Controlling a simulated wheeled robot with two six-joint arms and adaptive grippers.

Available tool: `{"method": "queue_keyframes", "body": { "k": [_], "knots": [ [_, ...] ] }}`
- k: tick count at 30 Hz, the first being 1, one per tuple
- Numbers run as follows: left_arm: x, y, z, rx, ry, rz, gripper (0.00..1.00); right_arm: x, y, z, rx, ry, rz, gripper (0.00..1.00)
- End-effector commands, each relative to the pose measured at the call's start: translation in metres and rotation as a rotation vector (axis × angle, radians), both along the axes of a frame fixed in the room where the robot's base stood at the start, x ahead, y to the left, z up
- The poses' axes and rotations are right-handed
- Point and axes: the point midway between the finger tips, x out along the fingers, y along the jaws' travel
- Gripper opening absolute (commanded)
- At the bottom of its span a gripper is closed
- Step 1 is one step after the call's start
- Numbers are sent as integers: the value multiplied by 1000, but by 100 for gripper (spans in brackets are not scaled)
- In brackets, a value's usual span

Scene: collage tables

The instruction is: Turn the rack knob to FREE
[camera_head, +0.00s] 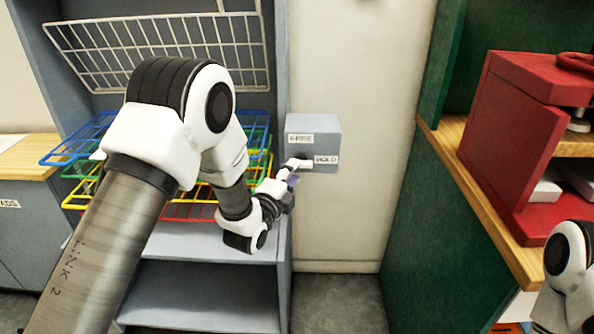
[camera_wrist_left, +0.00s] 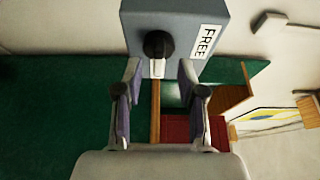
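A grey box (camera_head: 330,126) on the side of the rack carries a FREE label (camera_head: 300,138) and, lower right, a HOLD label (camera_head: 326,160). In the left wrist view, a black round knob (camera_wrist_left: 158,44) with a white pointer (camera_wrist_left: 157,69) is on the box (camera_wrist_left: 190,14); the FREE label (camera_wrist_left: 206,41) is right of the knob. The pointer is directed down, toward the gap between my fingers, not at FREE. My left gripper (camera_wrist_left: 160,92) is open and empty, close in front of the knob. In the head view my left gripper (camera_head: 292,181) partly hides the knob. My right gripper is out of view.
The grey rack (camera_head: 205,243) holds coloured wire shelves (camera_head: 75,152) beneath a raised white wire panel (camera_head: 155,40). A green panel (camera_head: 433,235) and a red cabinet (camera_head: 515,130) stand at the right. Clear wall and floor lie between.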

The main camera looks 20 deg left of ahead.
Motion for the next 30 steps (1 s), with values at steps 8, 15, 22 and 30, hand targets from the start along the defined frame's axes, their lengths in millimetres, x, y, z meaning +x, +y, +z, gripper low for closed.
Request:
{"method": "queue_keyframes", "body": {
  "k": [8, 15, 22, 30],
  "knots": [
    [30, -4, -1, -3, 4, 0, 40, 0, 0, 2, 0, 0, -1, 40],
    [30, -3, -2, -3, 4, 0, 18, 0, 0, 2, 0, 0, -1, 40],
    [30, -3, -1, -3, 3, 0, 0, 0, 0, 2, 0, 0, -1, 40],
    [31, -3, -1, -15, -3, 1, 0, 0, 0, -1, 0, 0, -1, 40]
  ]
}}
